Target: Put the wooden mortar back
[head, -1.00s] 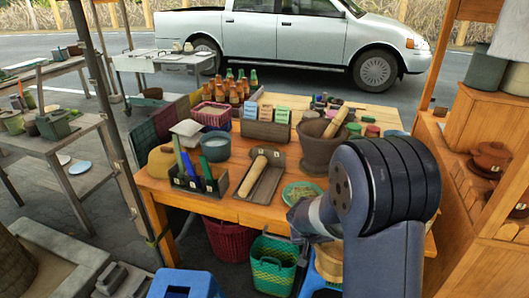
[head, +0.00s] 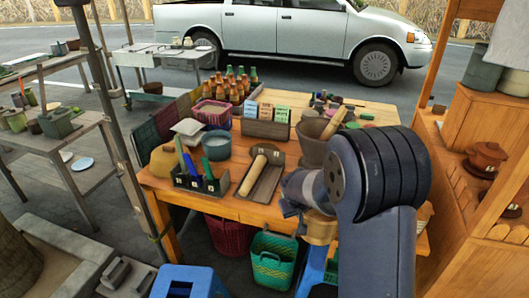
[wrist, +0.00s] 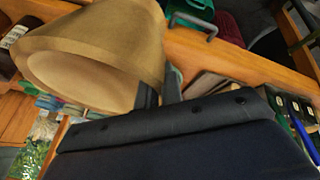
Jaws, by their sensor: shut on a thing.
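The wooden mortar (head: 320,232) is tan and shows just below my wrist in the head view, at the table's front edge and partly hidden by my arm. A dark clay mortar (head: 311,150) with a wooden pestle (head: 333,122) stands on the wooden table (head: 220,206).
A tray with a wooden roller (head: 253,174) and a dark caddy (head: 205,185) with coloured tools lie left of my wrist. A green basket (head: 273,262) and a red basket (head: 229,236) are under the table.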

